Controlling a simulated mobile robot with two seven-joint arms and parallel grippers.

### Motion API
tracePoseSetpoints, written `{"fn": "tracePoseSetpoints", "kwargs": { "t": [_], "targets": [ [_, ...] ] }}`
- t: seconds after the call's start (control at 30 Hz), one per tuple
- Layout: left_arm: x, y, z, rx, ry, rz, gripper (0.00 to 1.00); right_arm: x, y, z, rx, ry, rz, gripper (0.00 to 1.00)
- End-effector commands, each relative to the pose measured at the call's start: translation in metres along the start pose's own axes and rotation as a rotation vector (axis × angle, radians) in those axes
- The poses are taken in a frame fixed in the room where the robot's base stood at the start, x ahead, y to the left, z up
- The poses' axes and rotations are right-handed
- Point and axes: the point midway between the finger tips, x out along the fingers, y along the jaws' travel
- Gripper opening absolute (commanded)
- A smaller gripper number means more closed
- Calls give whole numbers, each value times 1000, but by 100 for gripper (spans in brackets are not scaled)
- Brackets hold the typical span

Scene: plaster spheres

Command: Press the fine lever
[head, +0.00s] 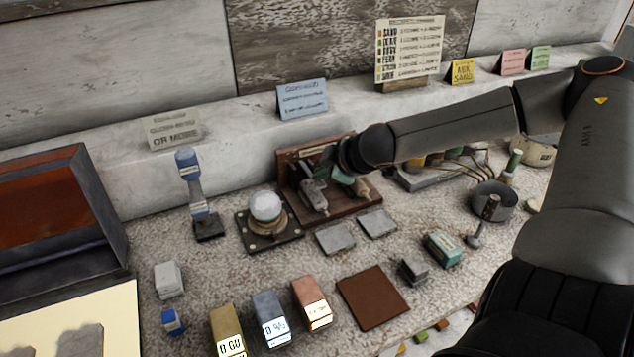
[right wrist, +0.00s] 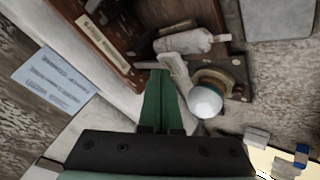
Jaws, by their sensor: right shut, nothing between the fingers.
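A brown wooden lever stand (head: 287,167) stands at the back middle of the table, against the wall ledge. It also shows in the right wrist view (right wrist: 92,22), with a pale label strip on it. A whitish lever handle (head: 314,198) sticks out at its front; a pale handle also shows in the right wrist view (right wrist: 185,42). I cannot read which lever is the fine one. My right gripper (head: 350,184) is at the stand, its green fingers shut and empty. In the right wrist view the fingertips (right wrist: 162,72) are close to a pale lever part (right wrist: 180,72); contact is unclear. My left gripper is not in view.
A white sphere (head: 266,206) on a round mount is just left of the stand; it also shows in the right wrist view (right wrist: 204,102). Two grey plates (head: 335,238) lie in front.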

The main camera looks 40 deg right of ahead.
Motion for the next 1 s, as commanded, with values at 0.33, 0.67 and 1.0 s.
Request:
{"fn": "tracePoseSetpoints", "kwargs": {
  "t": [0.33, 0.67, 1.0],
  "targets": [
    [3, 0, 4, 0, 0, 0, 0, 4, -3, 3, 0, 0, 0, 0],
    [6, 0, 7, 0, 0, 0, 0, 6, -5, 5, 0, -1, 0, 0],
    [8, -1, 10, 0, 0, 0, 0, 9, -7, 7, 0, -1, -1, 0]
  ]
}}
